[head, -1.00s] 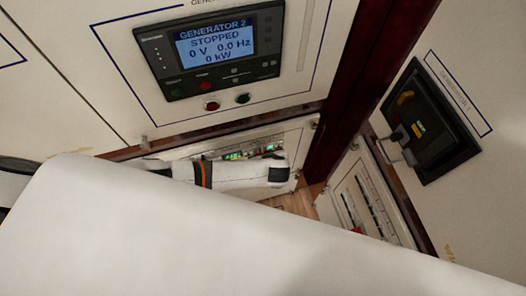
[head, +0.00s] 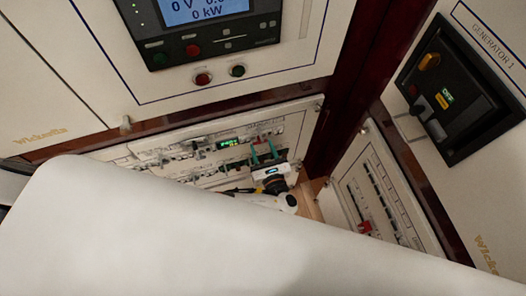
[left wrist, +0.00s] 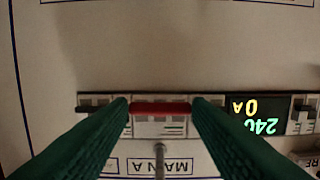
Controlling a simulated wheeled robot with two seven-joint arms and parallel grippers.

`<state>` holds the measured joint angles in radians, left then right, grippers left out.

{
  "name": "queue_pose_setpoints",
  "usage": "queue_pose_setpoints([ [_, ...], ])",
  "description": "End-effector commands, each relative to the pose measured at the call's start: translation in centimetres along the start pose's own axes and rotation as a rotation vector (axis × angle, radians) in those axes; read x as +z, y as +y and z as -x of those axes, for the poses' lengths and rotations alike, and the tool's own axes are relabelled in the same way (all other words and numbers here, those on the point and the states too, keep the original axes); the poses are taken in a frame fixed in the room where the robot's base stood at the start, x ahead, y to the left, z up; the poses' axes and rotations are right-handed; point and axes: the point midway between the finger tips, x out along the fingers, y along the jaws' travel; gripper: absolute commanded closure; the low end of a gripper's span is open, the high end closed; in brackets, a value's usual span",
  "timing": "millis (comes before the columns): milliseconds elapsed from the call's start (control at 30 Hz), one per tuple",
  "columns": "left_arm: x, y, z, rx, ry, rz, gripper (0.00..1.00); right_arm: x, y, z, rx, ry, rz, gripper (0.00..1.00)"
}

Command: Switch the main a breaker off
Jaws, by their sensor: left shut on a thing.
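The main A breaker (left wrist: 160,128) is in the left wrist view, with a red handle (left wrist: 160,108) and a "MAIN A" label below it that reads upside down. My left gripper (left wrist: 160,105) has its two green fingers shut on the red handle, one at each end. In the head view my left gripper (head: 264,152) touches the breaker row of the lower panel (head: 300,118), just right of a green-lit display. The breaker itself is too small there to tell its lever position. My right gripper is not in view.
The lit display (left wrist: 257,115) sits beside the breaker in the left wrist view. Above the panel is the generator screen (head: 205,10) with red and green buttons. To the right are a Generator 1 breaker (head: 455,95) and another panel (head: 380,200). My white arm hides the bottom.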

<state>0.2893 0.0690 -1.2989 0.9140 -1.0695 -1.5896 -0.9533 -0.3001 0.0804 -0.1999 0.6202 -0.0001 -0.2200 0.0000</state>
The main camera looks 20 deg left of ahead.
Motion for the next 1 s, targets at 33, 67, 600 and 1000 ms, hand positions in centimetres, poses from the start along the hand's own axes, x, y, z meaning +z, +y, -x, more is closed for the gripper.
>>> queue_pose_setpoints([
  [33, 0.43, -0.01, -0.03, 0.000, 0.012, -0.001, 0.77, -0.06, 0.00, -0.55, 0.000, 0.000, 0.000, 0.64],
  [67, 0.43, -0.01, -0.05, -0.001, 0.020, -0.001, 0.77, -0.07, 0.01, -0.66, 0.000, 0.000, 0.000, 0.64],
  [600, 0.33, -0.04, -0.12, 0.000, 0.054, -0.002, 0.77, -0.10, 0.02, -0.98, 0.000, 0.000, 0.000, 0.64],
  [1000, 0.31, -0.04, -0.13, -0.001, 0.054, -0.001, 0.33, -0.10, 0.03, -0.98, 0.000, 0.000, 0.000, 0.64],
])
